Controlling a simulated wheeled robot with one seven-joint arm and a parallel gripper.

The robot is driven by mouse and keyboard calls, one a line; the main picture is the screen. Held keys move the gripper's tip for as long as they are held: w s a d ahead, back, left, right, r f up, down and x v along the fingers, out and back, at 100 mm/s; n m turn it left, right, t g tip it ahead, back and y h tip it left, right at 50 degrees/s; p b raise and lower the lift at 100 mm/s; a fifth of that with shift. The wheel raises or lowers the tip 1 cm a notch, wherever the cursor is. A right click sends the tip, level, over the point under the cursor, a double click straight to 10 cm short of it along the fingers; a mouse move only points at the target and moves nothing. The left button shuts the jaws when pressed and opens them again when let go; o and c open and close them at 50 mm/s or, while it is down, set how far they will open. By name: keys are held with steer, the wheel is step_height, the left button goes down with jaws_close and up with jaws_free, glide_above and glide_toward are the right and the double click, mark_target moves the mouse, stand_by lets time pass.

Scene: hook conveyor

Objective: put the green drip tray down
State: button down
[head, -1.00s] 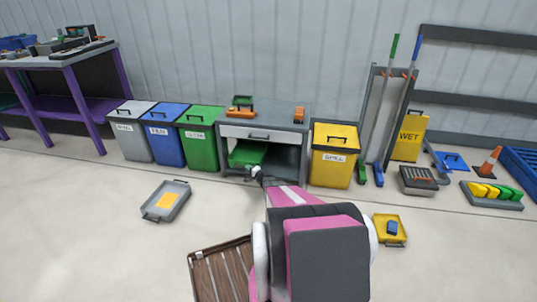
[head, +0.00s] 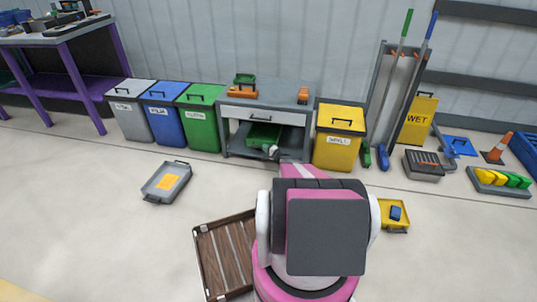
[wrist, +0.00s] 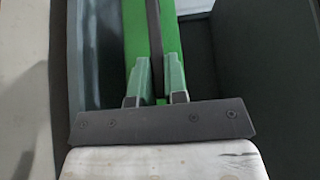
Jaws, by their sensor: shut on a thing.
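The green drip tray (head: 264,135) is inside the open lower bay of the grey cabinet (head: 230,141), below its drawer. My gripper (head: 273,151) reaches into the front of the bay, at the tray's near side. In the wrist view my gripper (wrist: 159,65) is shut on a dark bar, seemingly the handle, running along the green tray (wrist: 136,35). The tray looks low in the bay, but I cannot tell whether its underside touches the shelf. My arm and the bay walls hide part of it.
A green bin (head: 202,121) stands left of the cabinet and a yellow bin (head: 338,140) right of it. On the floor are a grey tray (head: 153,190), a wooden slatted crate (head: 222,255) and a yellow tray (head: 396,228). The floor between them is clear.

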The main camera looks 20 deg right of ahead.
steer(key=shift+d+f, duration=0.35)
steer(key=shift+f, duration=0.5)
steer(key=shift+d+f, duration=0.35)
steer(key=shift+f, duration=0.5)
steer(key=shift+d+f, duration=0.35)
steer(key=shift+f, duration=0.5)
steer(key=c, duration=1.2)
jaws_free()
steer(key=shift+o, duration=0.2)
